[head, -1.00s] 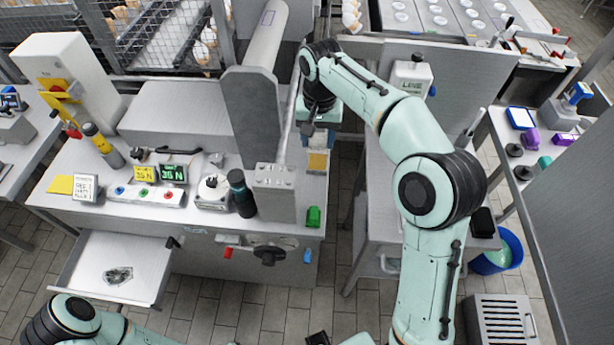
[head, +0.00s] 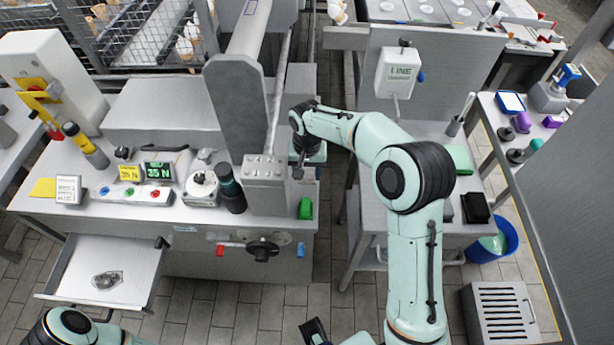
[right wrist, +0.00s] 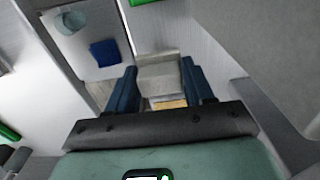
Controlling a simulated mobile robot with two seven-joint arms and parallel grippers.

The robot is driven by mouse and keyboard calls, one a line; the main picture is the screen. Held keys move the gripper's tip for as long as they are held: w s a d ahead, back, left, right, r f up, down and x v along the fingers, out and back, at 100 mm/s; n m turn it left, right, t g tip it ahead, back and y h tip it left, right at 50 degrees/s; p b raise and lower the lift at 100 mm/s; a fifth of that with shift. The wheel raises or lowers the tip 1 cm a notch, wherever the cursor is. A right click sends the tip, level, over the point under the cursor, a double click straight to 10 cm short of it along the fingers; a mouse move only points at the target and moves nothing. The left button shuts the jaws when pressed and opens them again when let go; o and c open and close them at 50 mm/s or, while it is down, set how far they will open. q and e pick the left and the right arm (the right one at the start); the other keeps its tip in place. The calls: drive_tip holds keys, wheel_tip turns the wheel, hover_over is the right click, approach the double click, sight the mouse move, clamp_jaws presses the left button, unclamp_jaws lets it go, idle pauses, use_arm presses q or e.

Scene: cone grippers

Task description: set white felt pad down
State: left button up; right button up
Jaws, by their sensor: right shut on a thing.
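My right gripper (right wrist: 160,92) shows best in the right wrist view, where its two dark blue fingers are closed on a pale grey-white block, which appears to be the white felt pad (right wrist: 160,72). A tan strip shows just below the pad, between the fingers. In the head view the right gripper (head: 300,168) is beside the right end of the machine bench, by the grey upright box; the pad there is hidden or too small to tell. Whether the pad touches any surface cannot be told.
The machine bench (head: 130,212) carries a dark bottle (head: 229,188), a green block (head: 305,208) and a button strip. Its drawer (head: 75,285) stands open. A grey side table (head: 375,225) is to the right, with a blue bucket (head: 497,240) by it. A floor gap separates bench and table.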

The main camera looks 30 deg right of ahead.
sight(307, 171)
drive_tip(key=shift+f, duration=1.2)
drive_tip(key=shift+f, duration=0.1)
drive_tip(key=shift+f, duration=0.15)
drive_tip(key=o, duration=1)
wheel_tip(307, 171, up, 13)
drive_tip(key=shift+f+p, duration=0.2)
drive_tip(key=shift+p, duration=0.4)
drive_tip(key=shift+f, duration=0.1)
